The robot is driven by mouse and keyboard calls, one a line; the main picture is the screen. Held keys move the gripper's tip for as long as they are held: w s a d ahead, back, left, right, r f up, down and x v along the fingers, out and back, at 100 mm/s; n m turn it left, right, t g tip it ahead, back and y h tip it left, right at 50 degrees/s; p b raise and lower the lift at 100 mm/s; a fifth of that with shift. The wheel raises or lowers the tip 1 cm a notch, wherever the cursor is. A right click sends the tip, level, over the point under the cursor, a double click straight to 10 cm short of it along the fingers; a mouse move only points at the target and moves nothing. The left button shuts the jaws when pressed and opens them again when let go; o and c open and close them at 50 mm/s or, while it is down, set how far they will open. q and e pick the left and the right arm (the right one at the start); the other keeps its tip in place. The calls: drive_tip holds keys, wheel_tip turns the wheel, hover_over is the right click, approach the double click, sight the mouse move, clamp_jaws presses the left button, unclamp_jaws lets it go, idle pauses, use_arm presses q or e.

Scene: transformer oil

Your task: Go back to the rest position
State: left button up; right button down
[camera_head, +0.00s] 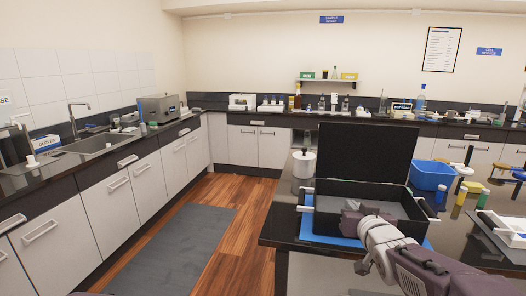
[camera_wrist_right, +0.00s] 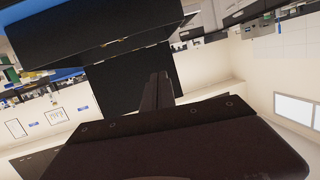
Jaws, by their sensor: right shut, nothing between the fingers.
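My right arm comes in from the lower right in the head view, and my right gripper (camera_head: 352,212) is over the open black case (camera_head: 322,203) on the dark table. The right wrist view is tilted; there the right gripper (camera_wrist_right: 161,76) is shut, with its fingers together and nothing between them. The case's raised lid (camera_head: 366,152) stands up behind the gripper. Whether the gripper touches the case cannot be told. My left gripper is not in view.
A blue bin (camera_head: 431,175) and several small bottles stand right of the case on the table. A white canister (camera_head: 303,163) stands to its left. The floor with a grey mat (camera_head: 172,250) is clear, between the table and the sink counter (camera_head: 100,150).

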drive_tip(key=s+a+f+g, duration=0.2)
drive_tip(key=s+f+g, duration=0.25)
drive_tip(key=f, duration=0.55)
drive_tip(key=s+a+f+g, duration=0.3)
drive_tip(key=s+f, duration=0.2)
drive_tip(key=f, duration=0.5)
drive_tip(key=s+f+g+y, duration=0.1)
drive_tip(key=s+f+g, duration=0.65)
drive_tip(key=s, duration=0.75)
wheel_tip(320, 180, up, 11)
drive_tip(key=s+n+p, duration=0.1)
drive_tip(key=p, duration=1.1)
drive_tip(key=shift+a+t, duration=0.4)
drive_tip(key=shift+r, duration=0.1)
